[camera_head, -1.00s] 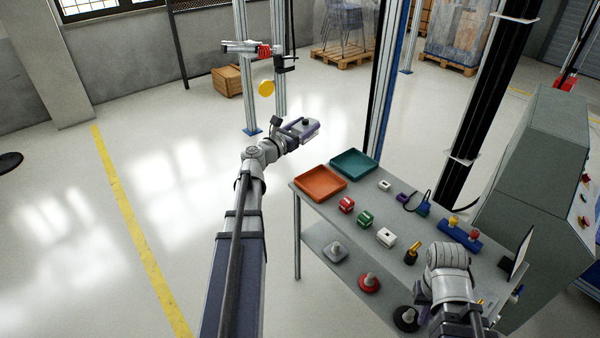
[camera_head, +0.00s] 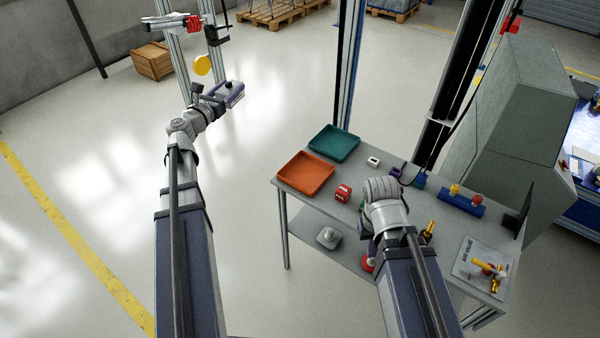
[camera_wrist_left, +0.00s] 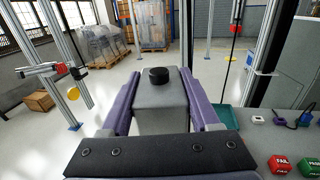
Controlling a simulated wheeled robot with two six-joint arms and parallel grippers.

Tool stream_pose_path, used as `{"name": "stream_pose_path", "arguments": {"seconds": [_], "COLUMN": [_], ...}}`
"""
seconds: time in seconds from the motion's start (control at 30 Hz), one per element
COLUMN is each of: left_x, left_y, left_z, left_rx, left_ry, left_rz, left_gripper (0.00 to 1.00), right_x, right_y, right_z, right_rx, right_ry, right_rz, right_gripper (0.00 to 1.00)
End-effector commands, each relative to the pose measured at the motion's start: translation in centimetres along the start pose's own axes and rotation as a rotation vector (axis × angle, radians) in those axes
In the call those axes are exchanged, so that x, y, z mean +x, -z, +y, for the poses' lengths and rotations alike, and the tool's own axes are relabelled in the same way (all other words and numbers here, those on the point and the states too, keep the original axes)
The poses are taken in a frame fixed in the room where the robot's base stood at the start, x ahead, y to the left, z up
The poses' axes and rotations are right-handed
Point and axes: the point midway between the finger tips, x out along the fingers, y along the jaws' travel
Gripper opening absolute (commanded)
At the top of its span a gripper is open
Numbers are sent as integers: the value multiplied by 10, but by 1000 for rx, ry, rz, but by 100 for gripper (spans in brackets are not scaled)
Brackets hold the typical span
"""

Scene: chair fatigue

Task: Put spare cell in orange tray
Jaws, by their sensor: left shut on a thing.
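My left gripper (camera_head: 222,96) is shut on a grey block with a black knob on top, which I take for the spare cell (camera_head: 233,90). In the left wrist view the cell (camera_wrist_left: 160,98) sits between the two purple fingers. The gripper is in the air, beyond and left of the table in the picture. The orange tray (camera_head: 305,174) lies at the table's left corner and looks empty. My right gripper (camera_head: 372,235) is over the table; its fingers are hidden behind its wrist, so I cannot see its opening.
A teal tray (camera_head: 334,143) lies just behind the orange one. A red block (camera_head: 343,193), a white block (camera_head: 373,161) and a blue stand (camera_head: 461,204) are on the table. A tall post (camera_head: 347,70) rises behind it. A yellow disc (camera_head: 202,65) hangs near the left gripper.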

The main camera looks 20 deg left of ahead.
Motion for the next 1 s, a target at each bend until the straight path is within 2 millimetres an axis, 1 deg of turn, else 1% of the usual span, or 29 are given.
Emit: {"name": "stream_pose_path", "arguments": {"seconds": [0.03, 0.17, 0.2, 0.3, 0.6, 0.7, 0.8, 0.9, 1.0], "left_x": [4, 19, 24, 35, 66, 74, 80, 85, 88], "left_y": [18, 57, 70, 100, 188, 213, 233, 248, 257], "left_z": [-7, -30, -38, -59, -125, -145, -162, -176, -185], "left_rx": [-1, -1, -1, -1, -1, -1, -1, -1, -1], "left_ry": [10, 38, 47, 71, 144, 166, 183, 198, 207], "left_rz": [-1, -1, -1, -1, -1, -1, -1, -1, -1], "left_gripper": [0, 0, 0, 0, 0, 0, 0, 0, 0], "right_x": [18, 57, 70, 100, 187, 212, 232, 246, 255], "right_y": [1, 3, 4, 6, 11, 12, 14, 14, 15], "right_z": [-2, -5, -7, -10, -18, -20, -22, -24, -24], "right_rx": [0, 0, 0, 0, 0, 0, 0, 0, 0], "right_ry": [0, 0, 0, 0, 0, 0, 0, 0, 0], "right_rz": [0, 0, 0, 0, 0, 0, 0, 0, 0], "right_gripper": [0, 0, 0, 0, 0, 0, 0, 0, 0]}}
